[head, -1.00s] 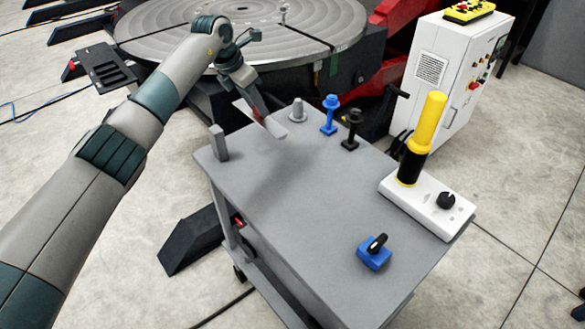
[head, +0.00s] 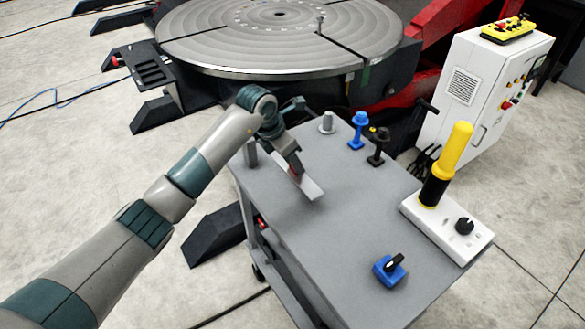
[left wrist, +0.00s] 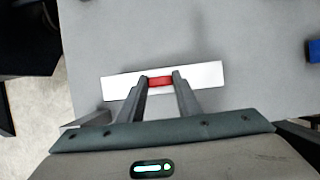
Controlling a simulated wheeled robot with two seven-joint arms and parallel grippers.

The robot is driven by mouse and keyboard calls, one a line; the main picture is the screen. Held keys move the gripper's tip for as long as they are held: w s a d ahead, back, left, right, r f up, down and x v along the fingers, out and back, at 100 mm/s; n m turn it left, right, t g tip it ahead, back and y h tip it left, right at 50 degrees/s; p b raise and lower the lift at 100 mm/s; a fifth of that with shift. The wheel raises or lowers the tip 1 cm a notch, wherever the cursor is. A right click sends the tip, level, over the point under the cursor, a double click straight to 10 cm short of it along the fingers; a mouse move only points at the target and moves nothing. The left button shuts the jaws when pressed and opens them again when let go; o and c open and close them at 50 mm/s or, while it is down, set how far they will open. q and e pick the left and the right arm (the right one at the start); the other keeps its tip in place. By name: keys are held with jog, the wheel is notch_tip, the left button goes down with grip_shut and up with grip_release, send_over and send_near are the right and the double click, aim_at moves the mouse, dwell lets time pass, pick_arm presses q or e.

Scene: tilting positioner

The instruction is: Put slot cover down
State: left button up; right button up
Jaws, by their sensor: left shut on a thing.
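The slot cover (head: 312,190) is a flat, pale strip. In the left wrist view the white slot cover (left wrist: 207,75) has a red grip (left wrist: 160,82) at its middle. My left gripper (head: 294,172) is shut on that red grip; its two fingers (left wrist: 160,77) stand on either side of it. The cover is over the left rear part of the grey cart top (head: 330,235), close to the surface. I cannot tell whether it touches. My right gripper is not in view.
Behind the cover stand a grey peg (head: 327,123), a blue peg (head: 357,130) and a black peg (head: 376,147). A grey block (head: 251,153) stands at the left edge. A white base with a yellow-black handle (head: 446,165) and a blue switch (head: 389,270) are at right. The middle is clear.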

aim_at(292, 171)
pick_arm(q)
jog(key=shift+f, duration=0.25)
jog(key=shift+f+b, duration=0.95)
jog(key=shift+f, duration=0.85)
jog(key=shift+f, duration=0.15)
jog(key=o, duration=1.2)
jog(key=shift+r, duration=0.2)
